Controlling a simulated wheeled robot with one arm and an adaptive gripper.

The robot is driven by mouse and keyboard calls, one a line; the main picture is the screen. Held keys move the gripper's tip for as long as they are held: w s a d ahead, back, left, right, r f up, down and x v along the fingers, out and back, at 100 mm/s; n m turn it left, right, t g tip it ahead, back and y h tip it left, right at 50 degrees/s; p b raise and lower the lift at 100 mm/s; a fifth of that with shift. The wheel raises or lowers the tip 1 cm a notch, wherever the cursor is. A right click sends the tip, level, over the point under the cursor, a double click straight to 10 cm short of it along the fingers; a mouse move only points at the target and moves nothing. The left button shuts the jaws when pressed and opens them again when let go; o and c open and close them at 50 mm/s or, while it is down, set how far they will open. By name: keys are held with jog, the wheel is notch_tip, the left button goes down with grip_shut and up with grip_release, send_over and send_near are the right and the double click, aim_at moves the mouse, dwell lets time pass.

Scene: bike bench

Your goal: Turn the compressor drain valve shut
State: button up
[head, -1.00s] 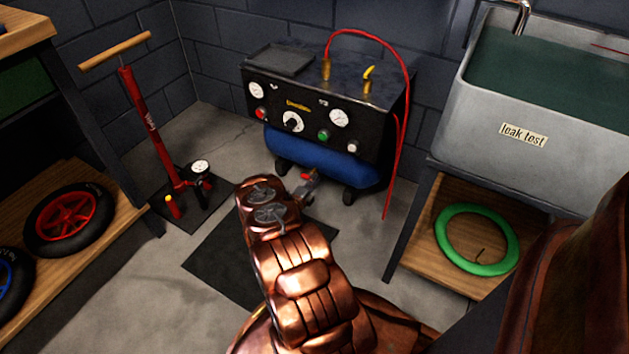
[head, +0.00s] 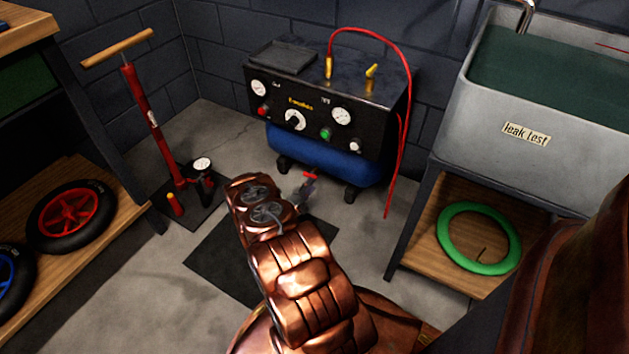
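The compressor (head: 325,105) stands against the back wall, a black panel box over a blue tank (head: 318,152). A small red handle (head: 310,174) shows just below the tank's front edge and looks like the drain valve. My gripper (head: 304,190) is a small grey shape right below the red handle, partly behind my copper arm. It is at or very near the handle; I cannot tell whether it touches. The fingers are too small and hidden to show whether they are open or shut.
A red floor pump (head: 152,125) stands on the left beside a shelf with wheels (head: 70,215). A grey leak test sink (head: 500,115) is on the right, with a green ring (head: 478,240) below it. A red hose (head: 400,140) hangs at the compressor's right. A dark mat (head: 225,262) lies on the floor.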

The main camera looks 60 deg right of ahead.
jog(key=a, duration=0.7)
jog(key=shift+s, duration=0.15)
jog(key=shift+d, duration=0.1)
